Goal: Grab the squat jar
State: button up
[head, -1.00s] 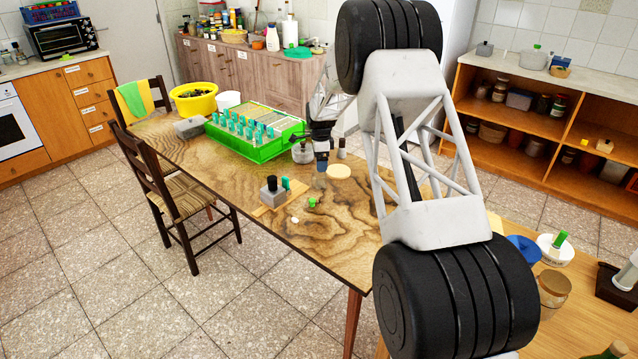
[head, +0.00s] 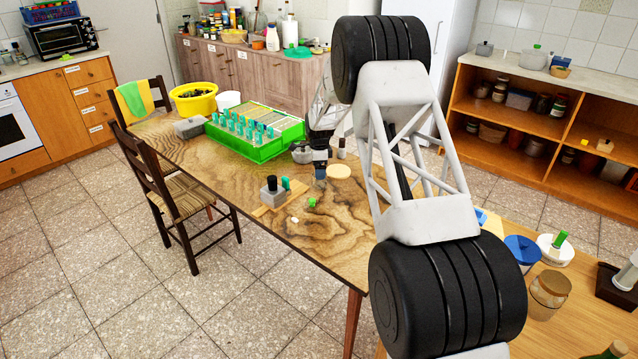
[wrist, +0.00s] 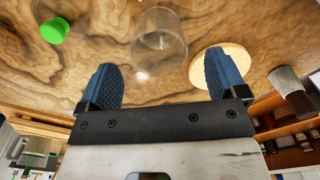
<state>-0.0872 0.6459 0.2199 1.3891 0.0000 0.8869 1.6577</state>
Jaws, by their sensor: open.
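A low, clear glass jar (wrist: 160,42) stands on the wood-grain table, in the upper middle of the wrist view; I take it as the squat jar. My gripper (wrist: 163,66) is open, with its two blue ridged fingers apart. The jar lies ahead of the fingertips, in line with the gap, and nothing is held. In the head view my gripper (head: 320,168) hangs low over the table's right part, and the jar there is hard to make out behind or below the fingers.
A pale round disc (wrist: 222,66) lies right of the jar, close to the right finger. A green cap (wrist: 54,30) lies to the left. A grey cylinder (wrist: 290,88) stands at right. A green rack (head: 255,150) is behind my gripper.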

jog(key=shift+f, duration=0.1)
jog(key=shift+f, duration=2.55)
jog(key=shift+c, duration=0.3)
jog(key=c, duration=1.2)
